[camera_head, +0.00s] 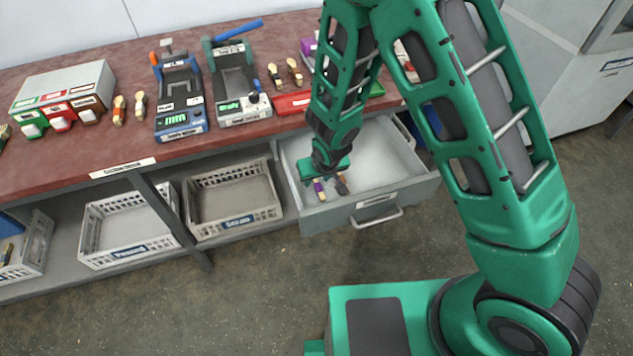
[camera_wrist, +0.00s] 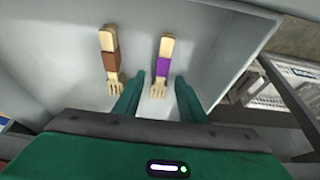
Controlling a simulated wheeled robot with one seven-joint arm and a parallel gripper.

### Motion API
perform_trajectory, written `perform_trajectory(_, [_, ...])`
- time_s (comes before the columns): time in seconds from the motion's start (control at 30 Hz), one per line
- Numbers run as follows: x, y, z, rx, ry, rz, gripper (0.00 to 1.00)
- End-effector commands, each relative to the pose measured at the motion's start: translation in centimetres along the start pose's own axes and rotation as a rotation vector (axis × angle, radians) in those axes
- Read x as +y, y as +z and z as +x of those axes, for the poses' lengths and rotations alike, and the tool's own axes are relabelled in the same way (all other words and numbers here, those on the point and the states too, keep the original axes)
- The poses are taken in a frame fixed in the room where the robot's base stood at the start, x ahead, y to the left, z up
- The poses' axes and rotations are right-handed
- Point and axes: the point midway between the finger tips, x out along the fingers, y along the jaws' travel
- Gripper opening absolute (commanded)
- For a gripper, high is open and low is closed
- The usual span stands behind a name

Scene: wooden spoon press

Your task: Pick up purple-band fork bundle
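The purple-band fork bundle (camera_wrist: 163,68) lies in the open drawer, a pale wooden bundle with a purple band, tines toward me in the wrist view. In the head view its purple band (camera_head: 318,187) shows just below my gripper (camera_head: 328,172). In the wrist view my gripper (camera_wrist: 159,83) is open, with one green finger on each side of the tine end. The fingers are apart from the bundle, and how far above it they are is hard to tell. A brown-band fork bundle (camera_wrist: 110,60) lies to its left, outside the fingers.
The drawer (camera_head: 385,165) has raised walls around both bundles. The red-brown worktop (camera_head: 60,170) above holds several devices and more bundles. White baskets (camera_head: 232,200) stand on the shelf at left. The drawer floor is otherwise clear.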

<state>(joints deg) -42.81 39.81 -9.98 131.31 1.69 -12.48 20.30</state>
Motion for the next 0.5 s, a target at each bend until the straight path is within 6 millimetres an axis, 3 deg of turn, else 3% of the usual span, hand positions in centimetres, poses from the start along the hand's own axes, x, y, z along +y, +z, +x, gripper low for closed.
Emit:
perform_trajectory(0.33, [-0.02, 0.00, 0.54, 0.001, 0.000, 0.000, 0.38])
perform_trajectory(0.5, [-0.02, 0.00, 0.53, 0.001, 0.000, 0.000, 0.00])
